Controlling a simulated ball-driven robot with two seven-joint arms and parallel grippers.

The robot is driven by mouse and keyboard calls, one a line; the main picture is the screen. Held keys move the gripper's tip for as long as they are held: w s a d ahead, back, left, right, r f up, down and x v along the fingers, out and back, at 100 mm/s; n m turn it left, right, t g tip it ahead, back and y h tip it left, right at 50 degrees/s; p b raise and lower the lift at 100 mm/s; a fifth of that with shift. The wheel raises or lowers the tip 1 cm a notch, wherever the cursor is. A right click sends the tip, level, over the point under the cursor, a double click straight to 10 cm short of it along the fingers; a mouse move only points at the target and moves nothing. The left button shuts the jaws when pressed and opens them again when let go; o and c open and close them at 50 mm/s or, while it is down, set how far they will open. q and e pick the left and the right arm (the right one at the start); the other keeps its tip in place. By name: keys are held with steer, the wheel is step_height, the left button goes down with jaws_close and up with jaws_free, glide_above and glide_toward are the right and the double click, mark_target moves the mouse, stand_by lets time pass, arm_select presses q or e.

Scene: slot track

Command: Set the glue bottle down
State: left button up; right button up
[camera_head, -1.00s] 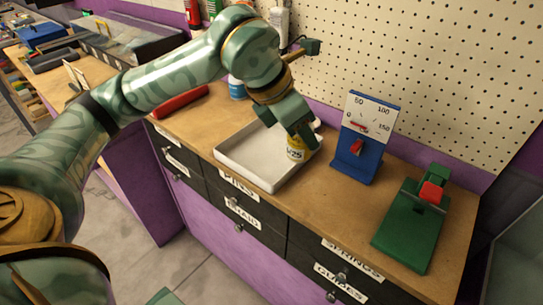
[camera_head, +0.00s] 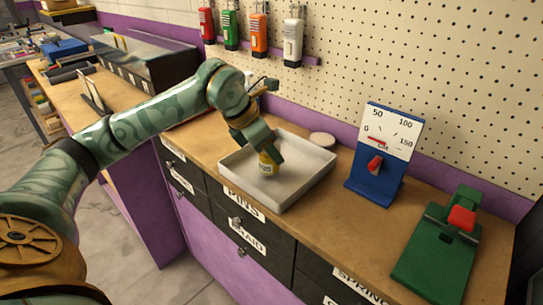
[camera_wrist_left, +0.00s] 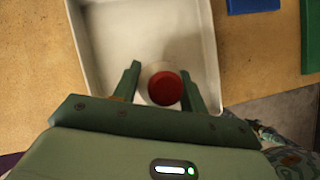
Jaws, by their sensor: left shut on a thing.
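The glue bottle (camera_head: 266,165) is small and yellow with a pale label. My left gripper (camera_head: 268,151) is shut on its upper part and holds it inside the outline of the white tray (camera_head: 313,173). I cannot tell whether its base touches the tray floor. In the left wrist view the bottle's round red cap (camera_wrist_left: 165,88) shows between the two fingers of the gripper (camera_wrist_left: 161,72), with the tray floor around it. My right gripper is not in view.
A blue gauge stand (camera_head: 375,183) and a green device with a red block (camera_head: 438,250) stand right of the tray. A round white object (camera_head: 321,139) lies behind it. Several coloured bottles (camera_head: 259,33) hang on the pegboard. The tray's right part is empty.

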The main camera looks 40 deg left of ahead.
arm_select(q)
steer(key=shift+f, duration=0.7)
steer(key=shift+r, duration=0.1)
steer(key=o, duration=1)
steer(key=p+v, duration=0.3)
steer(key=v, duration=0.9)
steer(key=shift+r, duration=0.1)
steer(key=shift+w, duration=0.1)
